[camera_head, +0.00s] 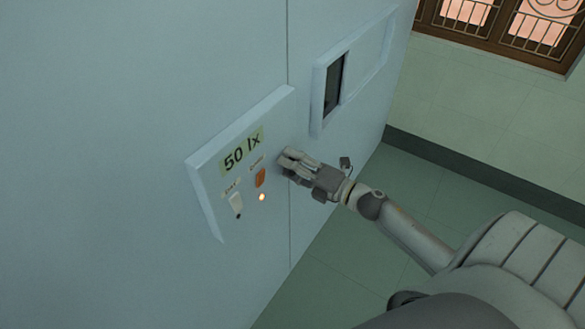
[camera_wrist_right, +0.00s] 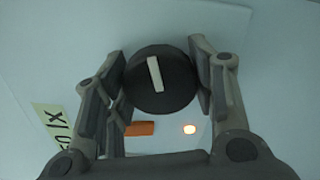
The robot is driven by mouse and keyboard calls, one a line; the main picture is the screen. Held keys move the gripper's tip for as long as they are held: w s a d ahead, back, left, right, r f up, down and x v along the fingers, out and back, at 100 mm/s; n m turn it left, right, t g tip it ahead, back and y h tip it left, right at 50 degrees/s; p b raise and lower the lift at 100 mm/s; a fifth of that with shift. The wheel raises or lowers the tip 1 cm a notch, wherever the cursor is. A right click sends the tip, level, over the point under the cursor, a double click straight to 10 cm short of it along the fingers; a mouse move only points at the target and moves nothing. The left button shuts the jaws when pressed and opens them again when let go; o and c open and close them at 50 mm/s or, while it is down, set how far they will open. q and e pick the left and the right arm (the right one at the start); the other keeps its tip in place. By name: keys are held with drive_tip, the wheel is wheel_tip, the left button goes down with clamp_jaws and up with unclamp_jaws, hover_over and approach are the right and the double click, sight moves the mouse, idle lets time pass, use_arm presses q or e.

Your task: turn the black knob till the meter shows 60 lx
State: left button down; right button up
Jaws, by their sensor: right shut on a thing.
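The black knob (camera_wrist_right: 161,80) is round with a white pointer bar and sits between the two fingers of my right gripper (camera_wrist_right: 160,82) in the right wrist view. The fingers are shut on its sides. In the head view my right gripper (camera_head: 284,161) is at the right part of the panel and hides the knob. The meter (camera_head: 243,150) on the panel reads 50 lx in dark characters on a pale green display. Part of the meter (camera_wrist_right: 58,129) also shows in the right wrist view. My left gripper is in neither view.
The panel (camera_head: 208,182) also has an orange switch (camera_head: 260,178), a lit round lamp (camera_head: 262,197) and a white switch (camera_head: 236,202). A framed opening (camera_head: 334,84) is in the wall to the right. Green floor (camera_head: 330,255) lies below.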

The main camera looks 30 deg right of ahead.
drive_tip(key=shift+f+n, duration=0.1)
drive_tip(key=shift+n, duration=0.4)
drive_tip(key=shift+b, duration=0.3)
drive_tip(key=o, duration=1.1)
drive_tip(key=v, duration=1.2)
